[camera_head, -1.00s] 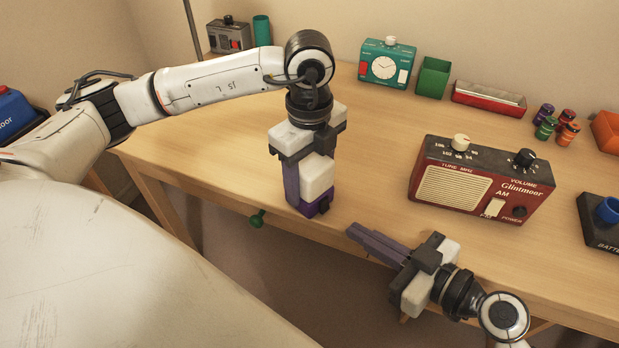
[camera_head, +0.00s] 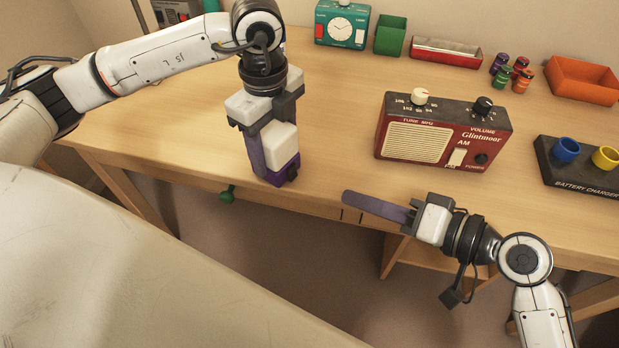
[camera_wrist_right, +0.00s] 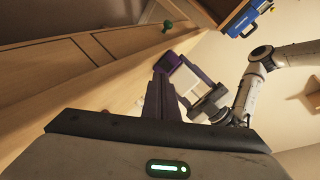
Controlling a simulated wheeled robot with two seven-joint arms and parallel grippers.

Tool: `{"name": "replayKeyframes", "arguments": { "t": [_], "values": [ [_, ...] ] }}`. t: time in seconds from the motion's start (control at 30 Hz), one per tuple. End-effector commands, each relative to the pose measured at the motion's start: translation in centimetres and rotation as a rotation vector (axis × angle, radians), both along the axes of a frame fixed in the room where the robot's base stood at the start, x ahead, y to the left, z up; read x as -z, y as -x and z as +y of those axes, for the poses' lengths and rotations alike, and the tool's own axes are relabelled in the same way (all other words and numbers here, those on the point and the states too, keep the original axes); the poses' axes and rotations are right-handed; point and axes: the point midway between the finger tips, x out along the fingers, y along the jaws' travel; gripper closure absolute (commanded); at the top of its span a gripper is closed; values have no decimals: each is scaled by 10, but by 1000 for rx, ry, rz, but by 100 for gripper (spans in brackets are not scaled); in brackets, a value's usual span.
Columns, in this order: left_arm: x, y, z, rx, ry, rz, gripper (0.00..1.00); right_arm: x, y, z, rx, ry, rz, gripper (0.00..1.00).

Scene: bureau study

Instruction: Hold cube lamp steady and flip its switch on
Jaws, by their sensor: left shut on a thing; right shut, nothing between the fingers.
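The cube lamp has a white cube (camera_head: 281,147) on a purple base (camera_head: 284,174) with a small dark part, perhaps the switch, on its right side. It stands upright near the desk's front edge. My left gripper (camera_head: 256,152) comes down from above and is shut on the lamp, hiding part of it. My right gripper (camera_head: 350,198) is shut and empty, apart from the lamp to its right and near the front edge, fingers pointing left. In the right wrist view, the right fingers (camera_wrist_right: 158,94) overlap the lamp's purple base (camera_wrist_right: 169,62) in the picture; the switch is unclear.
A red radio (camera_head: 445,135) stands right of the lamp. A battery charger (camera_head: 575,178) is at the far right. The desk between lamp and radio is clear.

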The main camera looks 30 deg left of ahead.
Motion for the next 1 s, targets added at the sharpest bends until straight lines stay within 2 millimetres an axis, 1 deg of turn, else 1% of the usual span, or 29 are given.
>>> {"name": "replayKeyframes", "arguments": {
  "t": [0.1, 0.2, 0.4, 0.57, 0.83, 0.93, 1.0],
  "values": [
    [0, 0, 0, 0, 0, -1, 75, -7, 2, -10, 70, -3, 179, 100],
    [0, 0, 0, 0, 0, -1, 75, -11, 4, -17, 125, -6, 316, 100],
    [0, 0, 0, 0, 0, -1, 75, -16, 6, -25, 201, -12, 487, 100],
    [0, 0, 0, 0, 0, -1, 75, -17, 6, -27, 221, -14, 533, 100],
    [0, 0, 0, 0, 0, -1, 75, -17, 7, -27, 222, -15, 535, 100],
    [0, 0, 0, 0, 0, -1, 75, -16, 6, -24, 221, -16, 535, 100],
    [0, 0, 0, 0, 0, -1, 75, -14, 6, -19, 220, -17, 536, 100]
  ]
}}
